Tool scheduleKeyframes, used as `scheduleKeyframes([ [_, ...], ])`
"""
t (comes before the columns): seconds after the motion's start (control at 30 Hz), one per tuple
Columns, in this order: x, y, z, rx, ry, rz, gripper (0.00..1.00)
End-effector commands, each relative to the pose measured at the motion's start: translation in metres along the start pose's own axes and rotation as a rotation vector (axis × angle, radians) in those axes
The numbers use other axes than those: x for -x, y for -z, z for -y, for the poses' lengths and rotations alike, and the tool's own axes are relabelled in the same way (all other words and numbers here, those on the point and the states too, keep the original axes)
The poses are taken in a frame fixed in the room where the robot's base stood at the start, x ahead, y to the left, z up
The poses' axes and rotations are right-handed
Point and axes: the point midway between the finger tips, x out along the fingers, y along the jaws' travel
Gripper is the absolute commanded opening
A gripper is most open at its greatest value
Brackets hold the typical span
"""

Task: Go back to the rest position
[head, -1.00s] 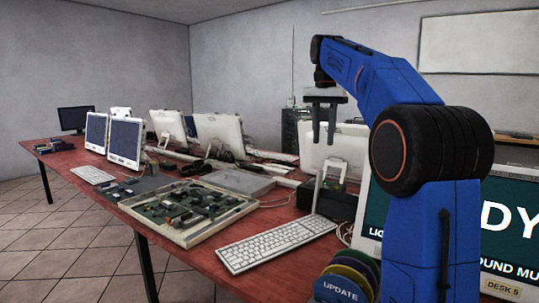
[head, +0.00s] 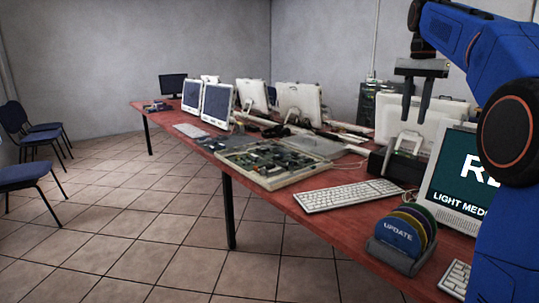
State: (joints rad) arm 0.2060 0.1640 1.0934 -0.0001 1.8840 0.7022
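My gripper (head: 415,105) hangs at the upper right in the head view, with its two dark fingers pointing down. The fingers stand apart with nothing between them. It is above the red table (head: 300,202), in front of the white back of a monitor (head: 440,112). My blue arm fills the right edge and partly covers a screen (head: 452,180) with white letters. No cable is held.
A keyboard (head: 348,195), a tray of circuit boards (head: 275,163) and a rack of coloured discs (head: 402,238) lie along the table. More monitors stand farther back. Blue chairs (head: 38,175) are at the left. The tiled floor (head: 130,230) between is clear.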

Motion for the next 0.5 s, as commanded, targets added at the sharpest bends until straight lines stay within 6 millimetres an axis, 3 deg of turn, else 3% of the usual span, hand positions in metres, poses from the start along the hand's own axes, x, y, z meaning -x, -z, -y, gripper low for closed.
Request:
scheduleKeyframes([
  [0.5,-0.011,-0.032,-0.013,0.085,0.024,-0.03,0.28],
])
